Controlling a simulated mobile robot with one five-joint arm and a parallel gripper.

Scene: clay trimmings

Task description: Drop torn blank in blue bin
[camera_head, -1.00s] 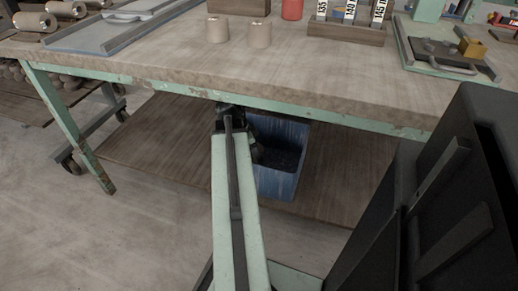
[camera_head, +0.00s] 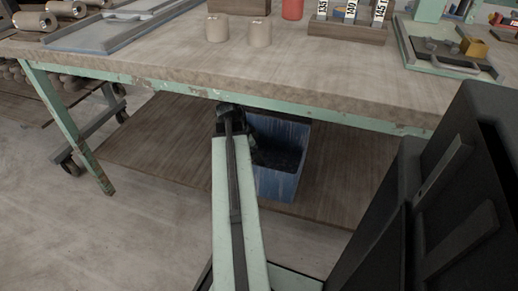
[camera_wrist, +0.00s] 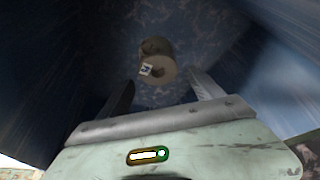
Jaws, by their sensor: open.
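The blue bin (camera_head: 284,150) stands on the wooden shelf under the workbench. The wrist view looks down into it, and its blue inner wall (camera_wrist: 60,75) fills much of that picture. The torn blank (camera_wrist: 157,62), a small tan cylinder with a hole in its end and a white tag, is inside the bin. It shows beyond my gripper (camera_wrist: 162,84), whose two fingers are apart with a gap on either side of it. I cannot tell whether it rests on the bin floor. In the head view my gripper is hidden at the bin's left side.
The workbench (camera_head: 180,72) top and its green front rail (camera_head: 320,118) hang just above my arm's end. Two tan cylinders (camera_head: 217,28) stand on the bench. A green tray (camera_head: 452,62) lies at the right. The shelf (camera_head: 150,145) left of the bin is bare.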

